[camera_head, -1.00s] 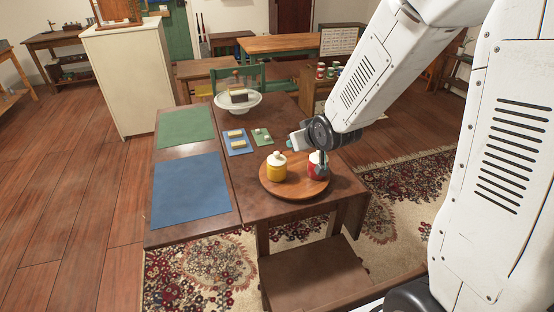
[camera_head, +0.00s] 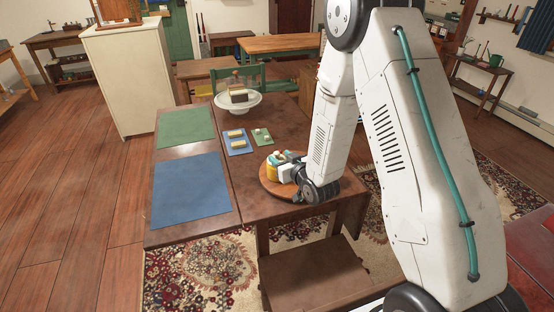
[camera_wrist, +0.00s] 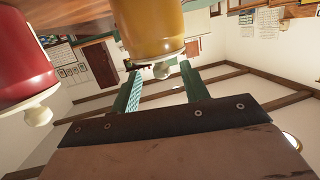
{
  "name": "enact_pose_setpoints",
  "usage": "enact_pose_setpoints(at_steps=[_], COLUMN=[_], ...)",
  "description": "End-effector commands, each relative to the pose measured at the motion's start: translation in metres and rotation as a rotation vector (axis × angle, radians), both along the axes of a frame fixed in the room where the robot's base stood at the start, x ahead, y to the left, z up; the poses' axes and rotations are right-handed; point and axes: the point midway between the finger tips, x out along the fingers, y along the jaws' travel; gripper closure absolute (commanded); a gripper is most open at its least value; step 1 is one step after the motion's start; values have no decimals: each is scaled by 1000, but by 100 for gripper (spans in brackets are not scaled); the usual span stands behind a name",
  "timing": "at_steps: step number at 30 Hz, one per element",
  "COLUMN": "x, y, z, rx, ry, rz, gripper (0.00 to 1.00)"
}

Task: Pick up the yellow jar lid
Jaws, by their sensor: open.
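The yellow jar (camera_head: 272,173) stands on the round wooden board (camera_head: 269,188) and is partly hidden by my gripper (camera_head: 283,156). In the wrist view, which is upside down, the yellow jar (camera_wrist: 150,28) shows with its pale lid (camera_wrist: 150,57) and round knob (camera_wrist: 164,70). The lid sits on the jar. My gripper (camera_wrist: 163,78) is open, with its green fingers either side of the knob in the picture; I cannot tell whether they touch it.
A red jar (camera_wrist: 22,60) with a pale lid stands beside the yellow one; my arm hides it in the head view. Blue (camera_head: 190,190) and green (camera_head: 186,128) mats lie to the left. A white bowl (camera_head: 238,103) stands farther back.

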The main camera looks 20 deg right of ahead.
Motion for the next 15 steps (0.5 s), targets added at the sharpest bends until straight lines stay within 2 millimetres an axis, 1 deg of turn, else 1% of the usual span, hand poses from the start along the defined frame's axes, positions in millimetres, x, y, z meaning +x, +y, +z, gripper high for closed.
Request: enact_pose_setpoints(at_steps=[6, 9, 12, 15], x=[31, 43, 48, 49], y=[9, 11, 11, 12], z=[-4, -7, -8, -8], rx=[1, 0, 0, 0], ry=[-1, -1, 1, 1], rz=[2, 1, 1, 0], gripper=[55, 55, 55, 55])
